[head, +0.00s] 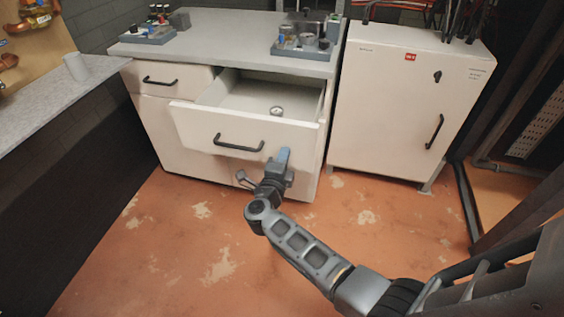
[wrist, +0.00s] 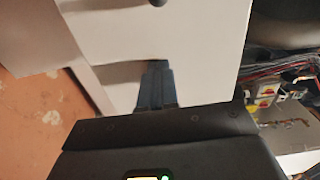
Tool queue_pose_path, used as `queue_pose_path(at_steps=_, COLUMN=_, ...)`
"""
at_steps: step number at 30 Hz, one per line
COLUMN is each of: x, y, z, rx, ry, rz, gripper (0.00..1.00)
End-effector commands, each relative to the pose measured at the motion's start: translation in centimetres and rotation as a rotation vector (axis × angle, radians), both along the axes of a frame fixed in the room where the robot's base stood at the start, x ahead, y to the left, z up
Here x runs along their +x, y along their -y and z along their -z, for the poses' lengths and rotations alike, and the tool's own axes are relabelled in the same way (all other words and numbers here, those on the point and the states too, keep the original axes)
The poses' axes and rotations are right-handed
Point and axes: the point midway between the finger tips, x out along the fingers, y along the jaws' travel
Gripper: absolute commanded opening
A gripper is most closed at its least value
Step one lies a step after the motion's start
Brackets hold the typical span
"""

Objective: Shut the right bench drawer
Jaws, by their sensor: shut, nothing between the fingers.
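The right bench drawer (head: 246,137) is pulled out from the white bench (head: 175,130), with a black bar handle (head: 239,143) on its front. A small round gauge-like item (head: 276,111) lies inside it. My gripper (head: 283,156) is at the drawer front, right of the handle and close to the lower right part. In the wrist view my gripper's fingers (wrist: 157,68) are together and point at the white drawer front (wrist: 190,45). They look very near or touching; I cannot tell which. A dark end of the handle (wrist: 157,3) shows at the top edge.
The left bench drawer (head: 168,79) is shut. A white cabinet (head: 405,105) stands right of the bench. Trays of parts (head: 303,42) sit on the benchtop. A grey counter (head: 50,105) runs along the left. The orange floor (head: 190,240) in front is clear.

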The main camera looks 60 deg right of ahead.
Motion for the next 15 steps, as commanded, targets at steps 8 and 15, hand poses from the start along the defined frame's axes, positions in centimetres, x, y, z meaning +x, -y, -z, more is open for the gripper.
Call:
queue_pose_path(at_steps=8, x=2.3, y=6.4, z=0.4, rx=0.001, ry=0.005, rz=0.006, gripper=0.00)
queue_pose_path(at_steps=15, x=4.5, y=12.8, z=0.5, rx=0.000, ry=0.004, rz=0.006, gripper=0.00)
